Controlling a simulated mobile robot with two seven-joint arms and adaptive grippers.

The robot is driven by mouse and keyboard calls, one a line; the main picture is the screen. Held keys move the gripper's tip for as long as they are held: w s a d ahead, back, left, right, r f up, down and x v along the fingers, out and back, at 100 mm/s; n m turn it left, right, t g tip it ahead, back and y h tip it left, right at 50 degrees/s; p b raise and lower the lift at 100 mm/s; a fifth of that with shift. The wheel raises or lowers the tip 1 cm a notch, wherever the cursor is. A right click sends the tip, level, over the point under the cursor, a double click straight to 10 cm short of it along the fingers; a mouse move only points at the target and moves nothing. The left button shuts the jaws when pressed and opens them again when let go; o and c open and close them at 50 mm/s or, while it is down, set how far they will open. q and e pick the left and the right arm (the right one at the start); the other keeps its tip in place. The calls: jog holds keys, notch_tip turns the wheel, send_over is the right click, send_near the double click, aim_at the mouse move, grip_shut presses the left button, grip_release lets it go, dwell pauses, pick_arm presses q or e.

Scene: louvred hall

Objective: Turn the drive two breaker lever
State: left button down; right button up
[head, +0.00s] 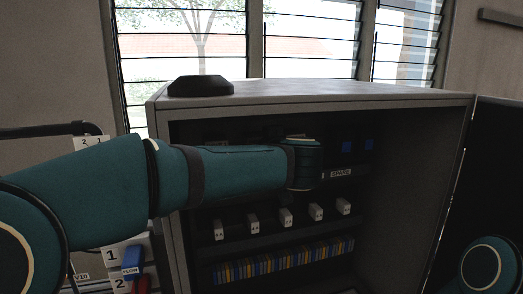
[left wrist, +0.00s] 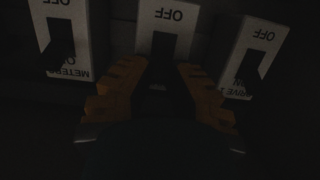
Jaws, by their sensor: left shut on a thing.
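My left gripper (left wrist: 158,85) has its two orange fingers around the dark lever (left wrist: 156,90) of the middle white breaker (left wrist: 168,16). The breaker's upside-down OFF mark shows, but its name is hidden behind the fingers. A white breaker (left wrist: 68,14) whose label appears to read METERS is to the left. Another breaker (left wrist: 262,36), with a label that looks like DRIVE 1, is to the right. In the head view my left arm reaches into the open grey cabinet (head: 325,97), and its wrist hides the gripper and breaker. My right gripper is out of view.
Inside the cabinet, a row of white-tipped breakers (head: 285,217) and a strip of coloured terminals (head: 285,262) lie below my arm. A SPARE label (head: 341,173) shows beside my wrist. The dark open door (head: 490,170) bounds the right side. A black object (head: 200,86) sits on top.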

pick_arm(q)
jog(key=shift+r, duration=0.1)
jog(key=c, duration=0.9)
grip_release()
jog(key=shift+w+a, duration=0.1)
jog(key=v, duration=1.2)
